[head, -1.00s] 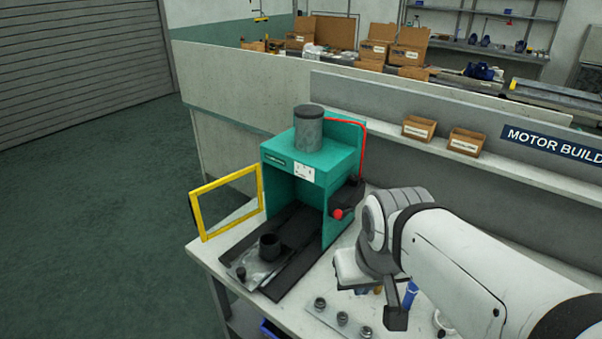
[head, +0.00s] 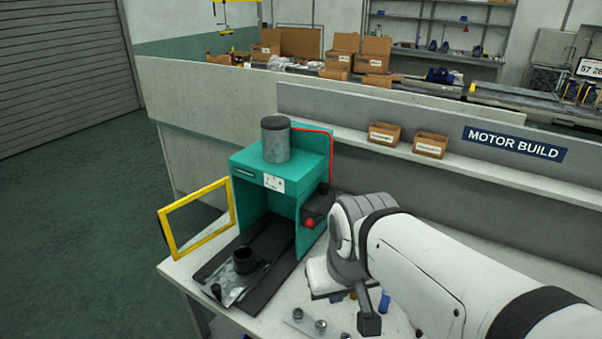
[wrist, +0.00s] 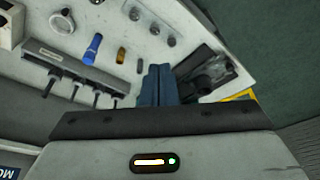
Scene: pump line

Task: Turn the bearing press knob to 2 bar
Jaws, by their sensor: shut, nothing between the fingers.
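The bearing press (head: 262,163) is a teal frame with a grey cylinder on top, standing on the bench. A small white panel (head: 273,183) with tiny marks is on its front; a knob setting is too small to read. The press's dark bed (wrist: 205,72) lies to the right of the fingers there. In the head view my fingers are hidden; my wrist is right of the press.
A yellow guard frame (head: 196,218) stands open at the press's left. Bench parts include a blue cylinder (wrist: 92,49), several round metal parts (wrist: 153,27) and a grey rack (wrist: 72,72) with dark pegs. A low wall with a shelf (head: 350,139) runs behind.

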